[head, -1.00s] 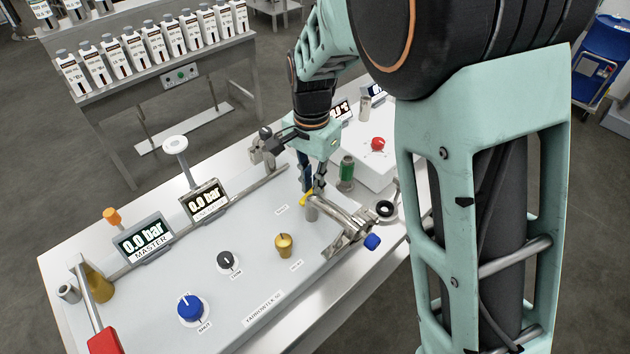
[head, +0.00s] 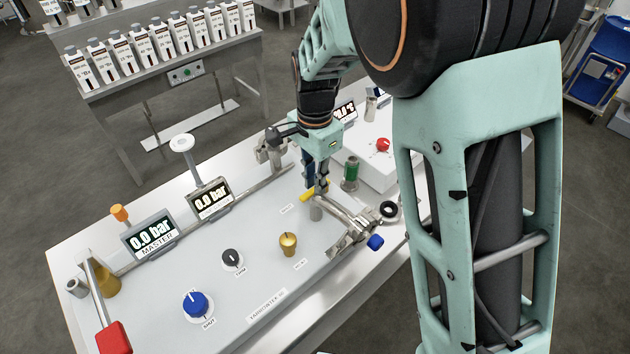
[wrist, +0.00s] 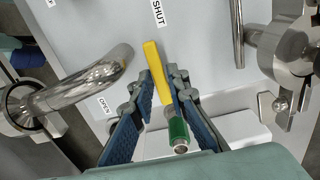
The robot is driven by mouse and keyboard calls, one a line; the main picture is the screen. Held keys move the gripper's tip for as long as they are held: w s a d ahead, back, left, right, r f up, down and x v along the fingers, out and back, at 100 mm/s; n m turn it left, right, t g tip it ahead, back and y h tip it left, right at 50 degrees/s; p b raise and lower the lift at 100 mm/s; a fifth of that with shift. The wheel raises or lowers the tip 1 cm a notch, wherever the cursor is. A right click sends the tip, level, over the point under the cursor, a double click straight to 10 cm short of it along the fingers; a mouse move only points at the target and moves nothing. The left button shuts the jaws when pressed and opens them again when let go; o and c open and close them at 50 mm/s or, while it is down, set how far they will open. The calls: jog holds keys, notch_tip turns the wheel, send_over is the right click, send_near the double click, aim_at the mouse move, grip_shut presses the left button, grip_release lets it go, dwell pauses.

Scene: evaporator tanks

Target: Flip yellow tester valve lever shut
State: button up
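The yellow tester valve lever (wrist: 154,66) lies between the fingers of my gripper (wrist: 160,80) in the wrist view. Its free end points up toward the SHUT label (wrist: 158,12); the OPEN label (wrist: 103,105) is to its left. I see no clear gap between the fingertips and the lever. In the head view my gripper (head: 315,188) reaches down over the panel at the yellow lever (head: 306,196), beside a metal post (head: 316,211). The fingers partly hide the lever there.
A green cylinder (head: 351,174) stands close right of the fingers. A metal pipe fitting (head: 350,225) with a blue end lies in front, and another metal fitting (head: 270,150) behind left. Gauges, knobs and a red-handled lever (head: 113,337) fill the left panel (head: 240,275).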

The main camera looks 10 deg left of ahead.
jog(key=shift+o, duration=1.4)
jog(key=shift+r, duration=0.1)
notch_tip(320, 180, up, 12)
